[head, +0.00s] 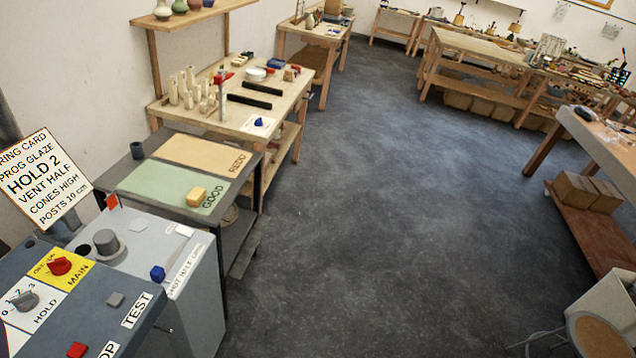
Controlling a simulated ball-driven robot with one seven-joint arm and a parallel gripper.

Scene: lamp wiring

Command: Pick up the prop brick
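A small tan-yellow block (196,196), which looks like the prop brick, lies on the green GOOD area (150,186) of a dark table at the left. It sits near that area's right side, close to the GOOD lettering, with clear surface around it. I cannot confirm from its look alone that it is the prop brick. My gripper is not in view, so its distance to the block and what it holds do not show.
A grey control panel (30,285) and a light kiln top with a blue block (157,273) stand before the table. A tilted card (42,182) is at left. A wooden bench (285,100) with posts stands behind. The dark floor (370,220) is open.

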